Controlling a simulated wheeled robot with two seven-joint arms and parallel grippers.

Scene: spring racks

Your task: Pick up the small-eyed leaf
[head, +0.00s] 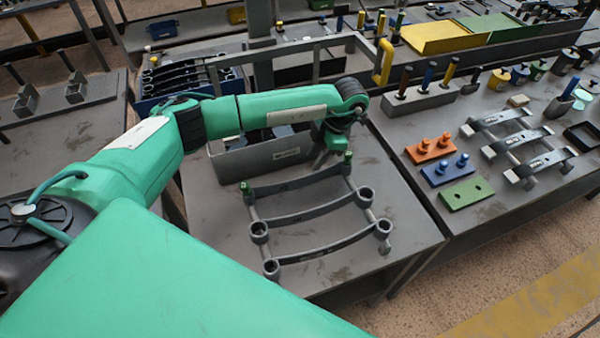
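Three dark curved leaves lie roughly parallel across the near table. The far leaf (300,182) has a green peg at each end, and its eyes are hard to make out. The middle leaf (310,212) and the near leaf (325,249) end in round grey eyes. I cannot tell for sure which one is the small-eyed leaf. My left gripper (323,160) points down just behind the far leaf, near its right end. Its fingers are dark and small, so I cannot tell their opening or any contact. My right gripper is not in view.
A grey bin (235,168) stands behind the leaves, partly under my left arm. A blue bin (170,103) with several dark leaves is farther back. The right table holds orange (431,148), blue (447,170) and green (466,193) blocks. The near table's front right is bare.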

